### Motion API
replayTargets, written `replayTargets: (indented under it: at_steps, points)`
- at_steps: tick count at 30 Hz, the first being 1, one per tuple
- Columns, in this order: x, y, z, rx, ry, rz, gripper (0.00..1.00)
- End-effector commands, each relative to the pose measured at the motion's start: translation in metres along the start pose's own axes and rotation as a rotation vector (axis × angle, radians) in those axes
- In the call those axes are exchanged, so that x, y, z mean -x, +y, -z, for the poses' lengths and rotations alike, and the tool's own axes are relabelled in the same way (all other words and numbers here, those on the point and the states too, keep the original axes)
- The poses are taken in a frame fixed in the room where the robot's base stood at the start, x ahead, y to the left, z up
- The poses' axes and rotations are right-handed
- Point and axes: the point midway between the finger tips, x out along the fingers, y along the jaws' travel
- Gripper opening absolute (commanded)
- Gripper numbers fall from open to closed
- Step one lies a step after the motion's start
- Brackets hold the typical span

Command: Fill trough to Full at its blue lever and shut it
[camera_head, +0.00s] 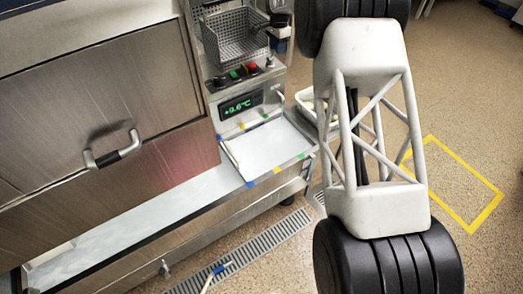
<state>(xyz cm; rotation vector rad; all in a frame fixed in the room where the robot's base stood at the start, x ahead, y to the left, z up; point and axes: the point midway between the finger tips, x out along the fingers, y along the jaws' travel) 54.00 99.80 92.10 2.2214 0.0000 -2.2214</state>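A long pale trough-like channel (130,218) runs along the front of the steel machine, below its door; I cannot tell whether it holds water, and no Full mark is legible. A small blue piece (221,268) on a thin white rod or hose shows low in the picture, by the floor grate; I cannot tell whether it is the blue lever or how it is set. My gripper is out of view. Only my arm's white lattice link and black joints show, at the right, hiding part of the floor and a pale bin.
A steel door (95,110) has a bar handle (112,150). A perforated basket (235,37) sits above a green display (241,104) and several buttons. A flat white tray (268,148) has coloured corner marks. Floor grate (262,250); yellow floor outline (468,164) encloses bare floor.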

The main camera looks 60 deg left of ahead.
Motion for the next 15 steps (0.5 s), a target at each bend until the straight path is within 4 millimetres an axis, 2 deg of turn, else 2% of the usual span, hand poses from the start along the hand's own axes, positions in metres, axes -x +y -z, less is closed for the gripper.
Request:
replayTargets:
  at_steps: [15]
  points:
    - [0.0006,-0.0016,0.0000,0.000,0.000,0.000,0.35]
